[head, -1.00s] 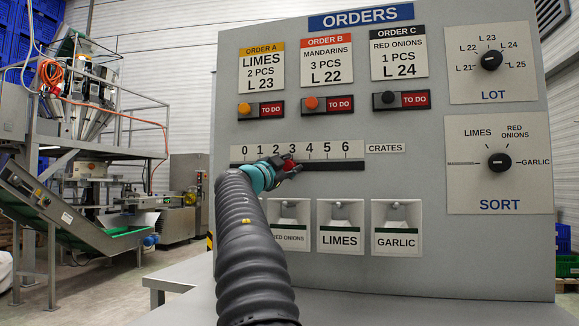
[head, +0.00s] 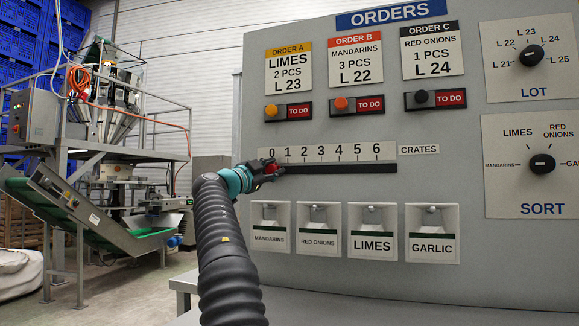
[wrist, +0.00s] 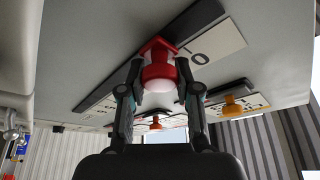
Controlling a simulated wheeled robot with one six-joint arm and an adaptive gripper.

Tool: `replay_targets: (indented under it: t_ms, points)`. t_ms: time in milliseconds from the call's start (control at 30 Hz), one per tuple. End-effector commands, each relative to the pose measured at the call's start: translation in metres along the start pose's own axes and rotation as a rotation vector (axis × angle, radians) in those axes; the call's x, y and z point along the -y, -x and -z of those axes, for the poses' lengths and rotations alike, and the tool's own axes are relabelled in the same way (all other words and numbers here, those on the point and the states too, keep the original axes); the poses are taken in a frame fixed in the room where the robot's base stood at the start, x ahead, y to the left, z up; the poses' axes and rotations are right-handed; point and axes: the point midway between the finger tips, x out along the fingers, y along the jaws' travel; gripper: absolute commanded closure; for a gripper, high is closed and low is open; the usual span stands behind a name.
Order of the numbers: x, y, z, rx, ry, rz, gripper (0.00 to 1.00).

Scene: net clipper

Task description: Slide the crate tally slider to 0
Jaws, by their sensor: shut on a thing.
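The crate tally slider has a red knob (head: 273,169) on a dark horizontal track (head: 340,168) under a scale from 0 to 6 (head: 332,152). The knob stands below the 0 in the head view. My gripper (head: 266,170) is shut on the knob and hides the track's left part there. In the wrist view, the red and white knob (wrist: 158,68) sits between the two fingertips of my gripper (wrist: 159,88), with the 0 label (wrist: 205,56) right beside it.
Order buttons (head: 341,104) with TO DO signs are above the scale. Labelled chutes (head: 373,238) are below the track. LOT (head: 531,55) and SORT (head: 542,164) dials are at the right. A conveyor machine (head: 95,222) stands at the left, away from the panel.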

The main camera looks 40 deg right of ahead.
Motion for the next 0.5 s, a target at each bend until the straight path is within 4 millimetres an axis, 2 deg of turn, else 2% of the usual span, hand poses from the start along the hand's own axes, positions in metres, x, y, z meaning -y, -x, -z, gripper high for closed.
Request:
replay_targets:
  t_ms: [33,100,500]
  points:
    - [0.0025,0.0021,-0.0084,0.007,0.001,-0.002,1.0]
    - [0.0049,0.0042,-0.0106,0.006,0.002,-0.003,1.0]
    - [0.0106,0.009,-0.0158,0.011,0.003,0.003,1.0]
